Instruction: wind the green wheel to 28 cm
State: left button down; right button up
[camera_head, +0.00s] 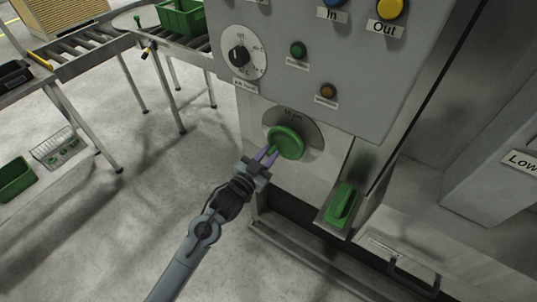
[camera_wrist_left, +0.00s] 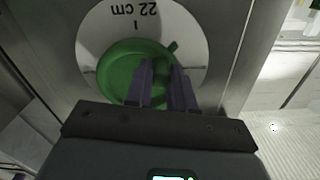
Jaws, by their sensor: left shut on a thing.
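The green wheel (camera_head: 288,143) sits on a round grey dial plate (camera_head: 313,126) low on the washer's front panel. In the left wrist view the green wheel (camera_wrist_left: 112,73) fills the middle, and its pale plate (camera_wrist_left: 187,38) reads "22 cm", upside down, with a short tick mark beside it. My left gripper (camera_head: 269,156) reaches up from below, its purple fingers at the wheel's lower left edge. In the left wrist view the fingers (camera_wrist_left: 161,78) are shut on a part of the wheel near its rim, and they hide that part. My right gripper is not in view.
Above the wheel are a black rotary knob (camera_head: 239,56), a green button (camera_head: 298,50) and an orange button (camera_head: 328,91). A green handle (camera_head: 343,205) sits in a recess to the lower right. A roller conveyor (camera_head: 84,56) stands at the left. The floor between is clear.

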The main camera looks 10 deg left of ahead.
aim_at(271, 137)
pick_arm(q)
jog(key=shift+w+a+r+m+p, duration=0.2)
jog(key=shift+r+m+p, duration=0.3)
jog(key=shift+m, duration=0.4)
jog(key=m, duration=0.1)
jog(key=r+m+p, duration=0.1)
jog(key=shift+w+a+m, duration=0.1)
jog(key=shift+a+m, duration=0.15)
jog(key=shift+m, duration=0.05)
jog(key=shift+r+m, duration=0.15)
jog(key=shift+m, duration=0.15)
jog(key=shift+a+r+m+p, duration=0.1)
jog(key=shift+r+m+p, duration=0.2)
jog(key=shift+m, duration=0.2)
jog(key=shift+r+m, duration=0.1)
jog(key=shift+m, duration=0.3)
jog(key=shift+r+m+p, duration=0.3)
jog(key=shift+m, duration=0.4)
